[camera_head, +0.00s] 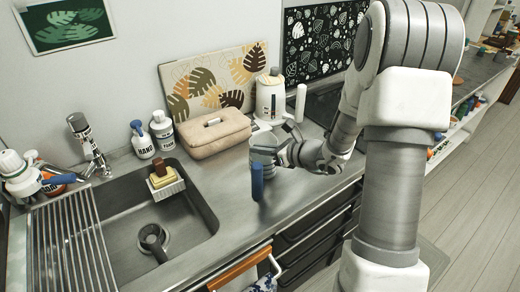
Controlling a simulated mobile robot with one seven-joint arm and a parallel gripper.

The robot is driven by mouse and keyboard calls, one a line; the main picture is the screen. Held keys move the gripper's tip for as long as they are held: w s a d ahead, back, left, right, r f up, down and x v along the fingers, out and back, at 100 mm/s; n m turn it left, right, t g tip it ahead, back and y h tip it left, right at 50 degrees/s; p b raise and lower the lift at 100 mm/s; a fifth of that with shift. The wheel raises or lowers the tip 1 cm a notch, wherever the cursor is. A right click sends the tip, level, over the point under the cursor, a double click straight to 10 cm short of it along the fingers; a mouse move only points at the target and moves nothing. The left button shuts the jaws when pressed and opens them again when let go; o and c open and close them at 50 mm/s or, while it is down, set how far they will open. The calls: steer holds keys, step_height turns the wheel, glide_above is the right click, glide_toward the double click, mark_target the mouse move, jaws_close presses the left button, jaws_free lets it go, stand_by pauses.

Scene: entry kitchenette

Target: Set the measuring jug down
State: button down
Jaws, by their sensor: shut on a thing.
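The measuring jug (264,147) is a pale grey, see-through vessel, seen upright near the middle of the counter. My gripper (283,143) comes in from the right and is shut on the jug's right side. A dark blue upright piece (257,181) shows at the jug's front; I cannot tell whether it is the jug's handle. The jug's base is partly hidden, and I cannot tell whether it touches the counter (232,222).
A sink (188,232) with a drying rack (72,245) lies left. A beige pouch (213,134), soap bottles (162,131) and a white bottle (270,97) stand behind. The counter's front edge and drawers (315,235) are close. Bare counter lies between sink and jug.

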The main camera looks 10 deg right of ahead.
steer(key=c, duration=1.4)
jaws_free()
steer(key=shift+f, duration=0.15)
steer(key=shift+c, duration=0.2)
steer(key=o, duration=0.4)
steer(key=shift+r, duration=0.2)
steer(key=v, duration=1.2)
steer(key=shift+p, duration=0.4)
